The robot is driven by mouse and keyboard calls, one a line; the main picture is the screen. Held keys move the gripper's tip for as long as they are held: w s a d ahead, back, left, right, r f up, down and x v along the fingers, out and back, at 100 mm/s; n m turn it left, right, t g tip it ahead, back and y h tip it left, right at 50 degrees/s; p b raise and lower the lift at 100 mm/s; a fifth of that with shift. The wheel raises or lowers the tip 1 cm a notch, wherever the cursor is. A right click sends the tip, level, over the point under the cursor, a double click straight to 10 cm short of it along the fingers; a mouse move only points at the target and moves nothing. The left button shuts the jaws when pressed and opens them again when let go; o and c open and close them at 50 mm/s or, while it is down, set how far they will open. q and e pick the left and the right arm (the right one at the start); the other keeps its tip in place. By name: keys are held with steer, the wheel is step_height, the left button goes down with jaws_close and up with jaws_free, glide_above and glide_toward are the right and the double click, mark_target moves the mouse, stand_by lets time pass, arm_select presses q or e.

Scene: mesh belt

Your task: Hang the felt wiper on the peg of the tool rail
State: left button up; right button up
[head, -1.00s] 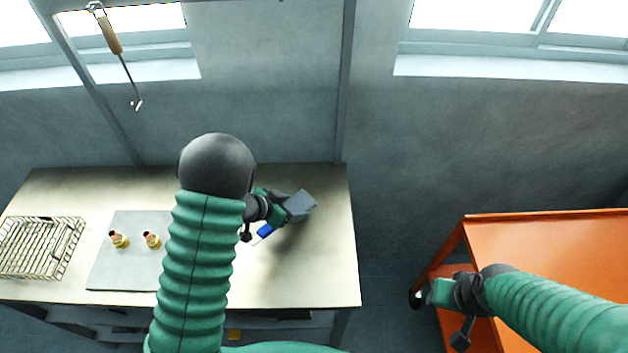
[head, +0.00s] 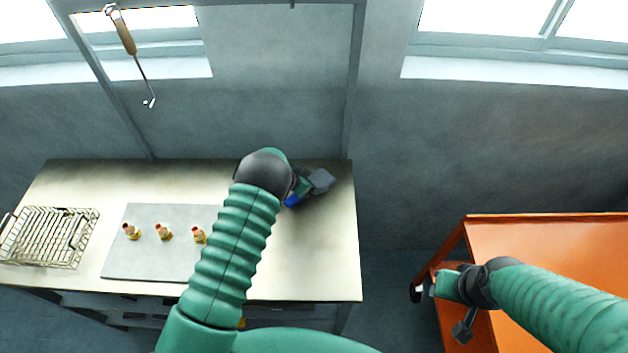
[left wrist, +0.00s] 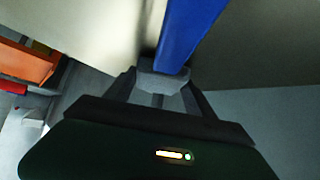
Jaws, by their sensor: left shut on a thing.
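The felt wiper shows as a blue bar (head: 291,201) beside my left gripper (head: 304,187) in the head view. My left arm partly hides it. In the left wrist view the blue bar (left wrist: 188,32) runs up from a grey block between the fingers, and the left gripper (left wrist: 160,84) is shut on the wiper. A grey part at the gripper's right is too unclear to name. The tool rail (head: 240,2) crosses the top of the head view; a small dark peg (head: 293,5) shows under it. My right gripper (head: 424,289) is by the orange table, its jaws unclear.
A tool with a wooden handle (head: 125,38) hangs at the upper left. A wire basket (head: 52,236) and a grey mat (head: 150,262) with several brass fittings (head: 164,232) are on the bench (head: 320,270). An orange table (head: 560,245) stands at right. The bench's right front is clear.

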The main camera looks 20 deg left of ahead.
arm_select(q)
steer(key=shift+f, duration=0.2)
steer(key=o, duration=1.6)
